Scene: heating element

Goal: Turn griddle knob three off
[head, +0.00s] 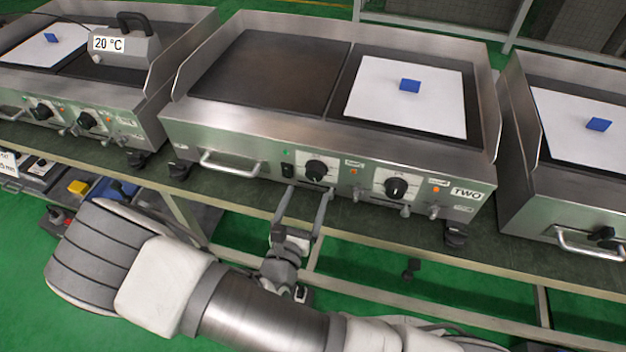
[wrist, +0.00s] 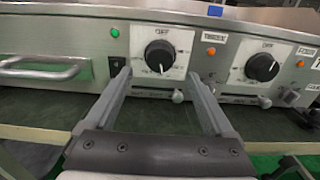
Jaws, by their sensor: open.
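The left black knob of the middle griddle (head: 316,168) is on its steel front panel, and it also shows in the wrist view (wrist: 159,56). My gripper (head: 309,191) is open and empty. In the wrist view its two fingers (wrist: 158,73) point at the panel, one to each lower side of this knob, with nothing between them. Contact with the panel cannot be told.
A second knob (wrist: 262,67) with a tag like FOUR is to the right. A black switch (head: 287,170) and a bar handle (head: 231,164) are to the left. Small drain taps (wrist: 178,96) stick out below the dials. More griddles stand left and right on the dark bench.

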